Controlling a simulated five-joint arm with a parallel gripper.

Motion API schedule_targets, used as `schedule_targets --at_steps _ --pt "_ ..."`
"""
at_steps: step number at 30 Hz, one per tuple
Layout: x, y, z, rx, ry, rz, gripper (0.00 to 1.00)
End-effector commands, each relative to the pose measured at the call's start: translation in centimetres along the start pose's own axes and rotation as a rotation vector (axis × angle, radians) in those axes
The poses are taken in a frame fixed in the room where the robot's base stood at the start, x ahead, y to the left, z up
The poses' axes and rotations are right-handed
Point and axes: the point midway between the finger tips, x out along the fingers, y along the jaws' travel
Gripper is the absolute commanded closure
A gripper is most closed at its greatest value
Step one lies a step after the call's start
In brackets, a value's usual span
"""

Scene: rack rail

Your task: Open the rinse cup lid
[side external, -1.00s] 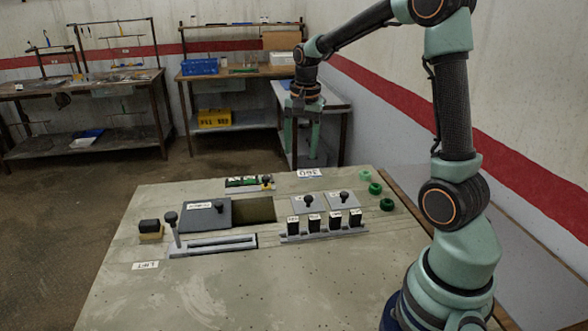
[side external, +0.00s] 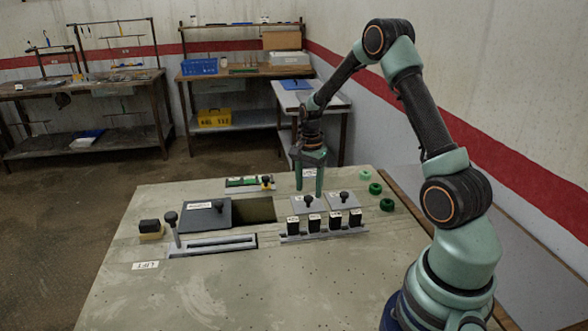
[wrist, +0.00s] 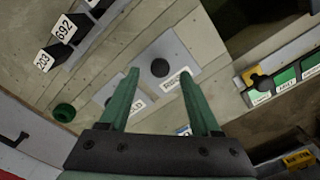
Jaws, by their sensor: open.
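Two grey square lids with black knobs lie side by side on the bench panel: a left lid (side external: 298,209) and a right lid (side external: 349,206). The left finger partly hides the other lid (wrist: 106,95).
A row of several black numbered blocks (side external: 314,222) stands just in front of the lids. Green rings (side external: 387,204) lie to the right. A dark opening (side external: 254,209), a large grey cover (side external: 190,217) and an upright lever (side external: 174,230) lie left.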

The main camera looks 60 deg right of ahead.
Motion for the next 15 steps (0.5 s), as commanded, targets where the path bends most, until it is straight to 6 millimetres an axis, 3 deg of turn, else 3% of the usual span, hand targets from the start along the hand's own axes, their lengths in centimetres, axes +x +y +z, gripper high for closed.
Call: schedule_targets --at_steps 6,15 --pt "2.2 0.0 0.0 -0.001 -0.001 0.001 0.36" --pt "2.6 0.0 0.0 -0.001 0.001 -0.001 0.36"
